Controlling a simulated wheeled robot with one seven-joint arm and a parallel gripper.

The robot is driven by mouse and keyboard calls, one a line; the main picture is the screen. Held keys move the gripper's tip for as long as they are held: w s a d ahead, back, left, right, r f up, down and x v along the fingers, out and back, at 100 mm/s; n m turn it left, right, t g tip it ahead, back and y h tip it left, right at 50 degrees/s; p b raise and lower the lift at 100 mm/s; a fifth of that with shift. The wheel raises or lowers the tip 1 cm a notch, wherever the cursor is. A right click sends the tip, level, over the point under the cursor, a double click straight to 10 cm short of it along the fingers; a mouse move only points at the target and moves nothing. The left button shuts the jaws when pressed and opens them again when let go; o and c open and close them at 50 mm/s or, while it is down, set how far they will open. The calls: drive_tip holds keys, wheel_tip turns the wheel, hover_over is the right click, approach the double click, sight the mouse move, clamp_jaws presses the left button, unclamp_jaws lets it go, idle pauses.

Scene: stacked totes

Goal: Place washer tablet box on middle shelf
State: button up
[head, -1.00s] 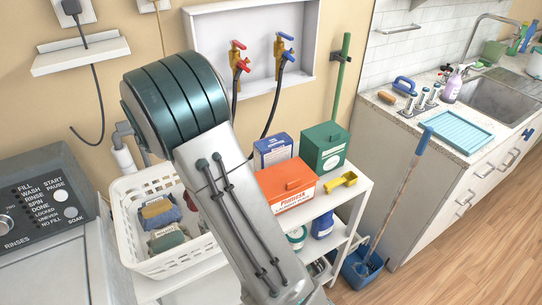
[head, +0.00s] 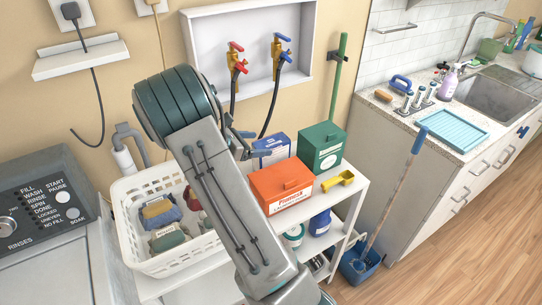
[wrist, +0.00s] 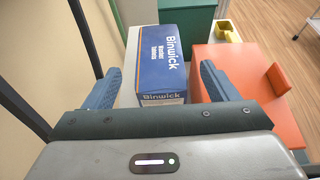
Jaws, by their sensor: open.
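The washer tablet box (head: 276,146), blue and white, stands on the top of the white cart (head: 345,203), behind the orange box. In the wrist view the box (wrist: 162,55) shows "Binwick" lettering and lies ahead, between the fingers. My gripper (wrist: 162,72) is open, one blue finger on each side of the box; I cannot tell whether either touches it. In the head view my gripper (head: 250,143) is partly hidden by my arm, at the box's left. The middle shelf (head: 333,237) holds a blue container and a white tub.
The orange box (head: 283,186) stands close to the right finger. A green box (head: 321,146) and a yellow scoop (head: 338,180) share the cart top. A white basket (head: 150,255) stands left. Red and blue taps with hoses are behind.

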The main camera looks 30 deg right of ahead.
sight(267, 143)
drive_tip(key=x, duration=0.3)
drive_tip(key=shift+d+p, duration=0.35)
drive_tip(key=shift+f, duration=0.1)
clamp_jaws()
